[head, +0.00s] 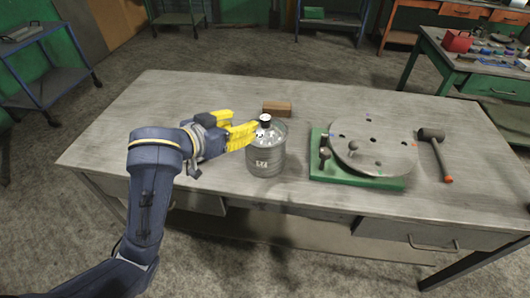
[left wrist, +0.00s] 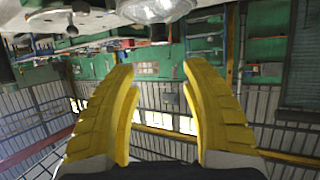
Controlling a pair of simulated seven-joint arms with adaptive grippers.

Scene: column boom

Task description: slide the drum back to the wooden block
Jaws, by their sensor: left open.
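A round metal plate (head: 373,145) on a green base (head: 357,178) stands right of the drum. A mallet (head: 437,152) lies farther right. The table (head: 180,97) is clear at the back left. Carts and another workbench stand behind.

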